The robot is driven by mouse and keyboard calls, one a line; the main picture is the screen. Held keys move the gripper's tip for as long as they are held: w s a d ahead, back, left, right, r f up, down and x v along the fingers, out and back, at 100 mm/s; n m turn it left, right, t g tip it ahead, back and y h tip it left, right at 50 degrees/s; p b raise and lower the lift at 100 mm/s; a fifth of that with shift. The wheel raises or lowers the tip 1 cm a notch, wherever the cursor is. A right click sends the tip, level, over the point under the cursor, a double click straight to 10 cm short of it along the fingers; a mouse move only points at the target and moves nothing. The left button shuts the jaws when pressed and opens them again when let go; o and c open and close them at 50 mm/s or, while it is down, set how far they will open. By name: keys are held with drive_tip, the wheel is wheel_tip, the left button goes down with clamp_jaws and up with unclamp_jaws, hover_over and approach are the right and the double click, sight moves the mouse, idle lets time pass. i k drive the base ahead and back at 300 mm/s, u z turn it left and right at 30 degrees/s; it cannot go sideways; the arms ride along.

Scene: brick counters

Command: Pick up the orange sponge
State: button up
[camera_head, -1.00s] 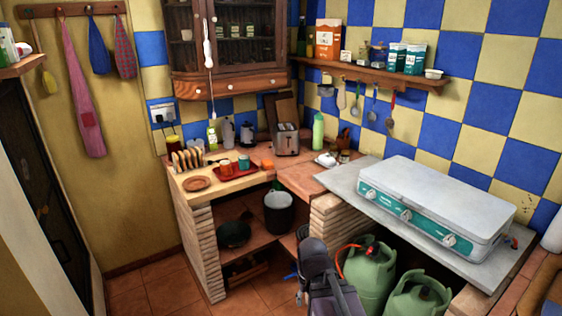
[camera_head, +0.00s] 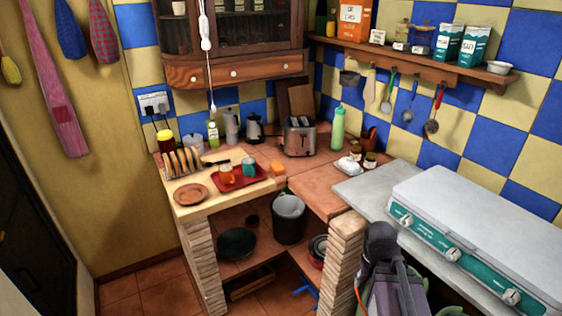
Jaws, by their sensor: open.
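The orange sponge (camera_head: 277,168) is a small bright orange block on the brick-and-tile counter (camera_head: 312,188). It lies just right of the red tray (camera_head: 258,179), near the inner corner of the counter. An orange cup (camera_head: 227,175) and a teal cup (camera_head: 249,167) stand on that tray. Part of my own dark grey arm shows at the lower right of the view, well short of the sponge. I cannot make out my gripper's fingers.
A toaster (camera_head: 300,136), a green bottle (camera_head: 338,128) and a kettle (camera_head: 254,129) stand behind the sponge. A toast rack (camera_head: 182,161) and a brown plate (camera_head: 191,194) are on the left. A camping stove (camera_head: 480,215) fills the right counter. Floor at lower left is clear.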

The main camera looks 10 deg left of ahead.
sight(276, 167)
drive_tip(key=u, duration=0.2)
drive_tip(key=i, duration=1.4)
drive_tip(key=u, duration=0.5)
